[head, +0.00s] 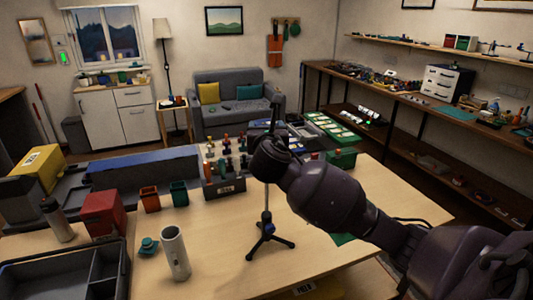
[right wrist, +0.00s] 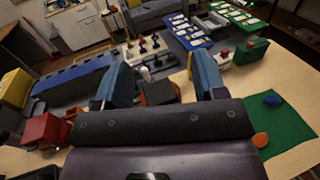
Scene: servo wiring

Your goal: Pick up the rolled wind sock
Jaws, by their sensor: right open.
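I cannot surely tell which thing is the rolled wind sock. A pale upright cylinder (head: 175,253) stands at the front left of the table, with a small teal object (head: 149,245) beside it. My right gripper (head: 277,135) reaches in from the right and is above the middle of the table, far from the cylinder. In the right wrist view its two blue fingers (right wrist: 160,82) are wide apart. A small orange-red object (right wrist: 158,92) shows beyond the gap, and nothing is visibly held. My left gripper does not show.
A black tripod stand (head: 266,236) is below my right gripper. Behind are a rack of tools (head: 224,186), a red bin (head: 103,214) and a long blue-topped case (head: 145,168). A divided dark tray (head: 118,262) is at front left. A green mat (right wrist: 285,118) lies right.

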